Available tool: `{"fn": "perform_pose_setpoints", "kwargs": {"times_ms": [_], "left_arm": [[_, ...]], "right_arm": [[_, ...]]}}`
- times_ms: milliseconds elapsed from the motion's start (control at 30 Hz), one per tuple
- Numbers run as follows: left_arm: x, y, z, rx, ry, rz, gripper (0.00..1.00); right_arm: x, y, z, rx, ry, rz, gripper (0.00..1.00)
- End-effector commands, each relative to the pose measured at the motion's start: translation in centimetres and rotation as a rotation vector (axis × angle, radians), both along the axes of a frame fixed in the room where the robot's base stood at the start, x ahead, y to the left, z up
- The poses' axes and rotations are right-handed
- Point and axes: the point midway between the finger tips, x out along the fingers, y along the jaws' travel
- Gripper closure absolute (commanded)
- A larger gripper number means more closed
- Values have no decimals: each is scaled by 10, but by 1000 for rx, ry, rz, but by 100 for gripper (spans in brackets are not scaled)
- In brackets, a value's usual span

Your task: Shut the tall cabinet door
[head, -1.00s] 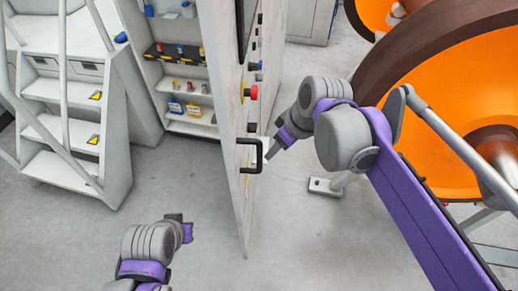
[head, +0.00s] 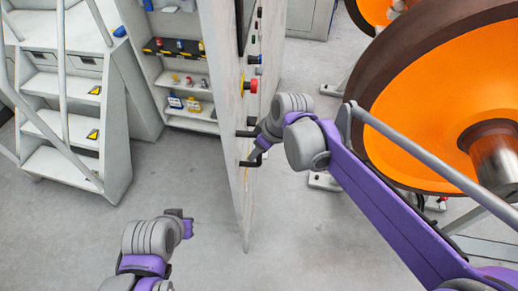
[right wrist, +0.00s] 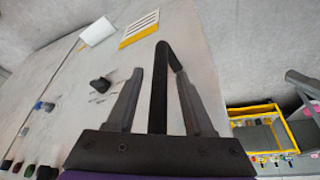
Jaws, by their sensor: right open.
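The tall cabinet door (head: 229,120) stands open, seen nearly edge-on in the head view. Its black bar handle (head: 247,133) is on the right-hand face, partly hidden behind my right gripper (head: 256,154). In the right wrist view the handle (right wrist: 161,85) stands between the two open fingers of my right gripper (right wrist: 157,105). I cannot tell whether either finger touches it. The cabinet (head: 147,88) is open to the left of the door, its shelves showing. My left gripper (head: 187,224) is low at the left, away from the door; its fingers are too unclear to read.
Shelves (head: 190,112) hold several small items. Grey steps with rails (head: 75,120) stand left of the cabinet. A large orange wheel (head: 430,90) fills the right side, near my right arm. Red (head: 250,86) and dark knobs stick out from the door face. The floor below is clear.

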Motion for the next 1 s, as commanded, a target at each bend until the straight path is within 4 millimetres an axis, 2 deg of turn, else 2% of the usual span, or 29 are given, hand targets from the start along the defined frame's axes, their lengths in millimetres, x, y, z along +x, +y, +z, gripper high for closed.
{"fn": "perform_pose_setpoints", "kwargs": {"times_ms": [200, 400, 500, 1000], "left_arm": [[0, 0, 0, 0, 0, 0, 100], [0, 0, 0, 0, 0, 0, 100], [0, 0, 0, 0, 0, 0, 100], [0, 0, 0, 0, 0, 0, 100]], "right_arm": [[0, 0, 0, 0, 0, 0, 50], [0, 0, 0, 0, 0, 0, 86], [0, 0, 0, 0, 0, 0, 100], [0, 0, 0, 0, 0, 0, 100]]}}
